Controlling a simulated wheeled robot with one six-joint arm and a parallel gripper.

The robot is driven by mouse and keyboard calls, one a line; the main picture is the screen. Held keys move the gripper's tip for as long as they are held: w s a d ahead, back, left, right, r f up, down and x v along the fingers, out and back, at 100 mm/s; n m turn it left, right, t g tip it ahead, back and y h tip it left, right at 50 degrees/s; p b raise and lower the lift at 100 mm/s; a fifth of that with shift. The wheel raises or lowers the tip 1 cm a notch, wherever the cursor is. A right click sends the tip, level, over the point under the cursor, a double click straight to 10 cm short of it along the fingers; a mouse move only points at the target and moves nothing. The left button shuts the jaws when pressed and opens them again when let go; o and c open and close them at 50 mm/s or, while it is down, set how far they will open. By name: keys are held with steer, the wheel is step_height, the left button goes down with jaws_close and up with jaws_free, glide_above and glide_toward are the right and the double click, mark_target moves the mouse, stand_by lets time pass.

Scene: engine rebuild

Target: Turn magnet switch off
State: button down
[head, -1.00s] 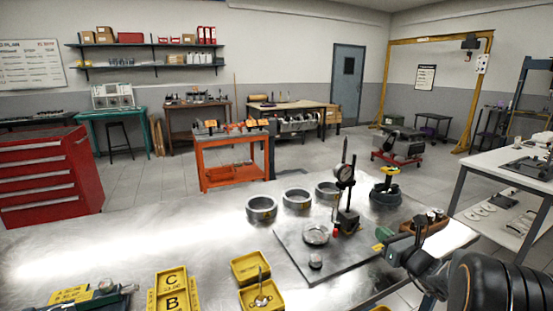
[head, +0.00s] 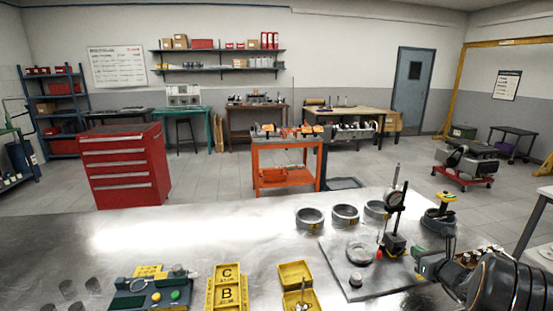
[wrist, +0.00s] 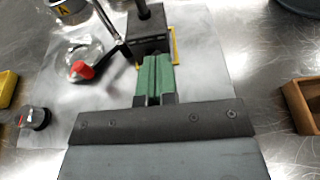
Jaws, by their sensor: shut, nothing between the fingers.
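The dial gauge stand (head: 396,205) stands upright on a grey plate (head: 340,280) on the metal bench. Its dark block-shaped magnet base (head: 395,244) also shows in the wrist view (wrist: 148,45), with a yellow edge beside it. I cannot make out the switch on the base. My gripper (head: 419,266) is at the right of the base. In the wrist view its green fingers (wrist: 156,64) are shut and empty, close in front of the base; I cannot tell whether they touch it. A red tip (wrist: 82,70) shows left of the base.
Metal rings (head: 310,217) stand behind the plate. A small round knobbed part (wrist: 35,117) sits at the plate's left. A wooden tray (wrist: 302,103) lies to the right. Yellow bins (head: 296,272) are further left. The bench's left middle is clear.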

mark_target(399, 244)
steer(key=shift+w+a+b, duration=0.25)
steer(key=shift+w+b, duration=0.05)
steer(key=shift+w, duration=0.8)
steer(key=shift+w+r, duration=0.1)
steer(key=shift+w, duration=0.1)
steer(key=shift+s+a+f+b, duration=0.1)
steer(key=shift+a+f+b, duration=0.45)
steer(key=shift+b, duration=0.2)
steer(key=shift+s+a+r+b, duration=0.1)
steer(key=shift+a+r+b, duration=0.05)
steer(key=shift+a+b, duration=0.4)
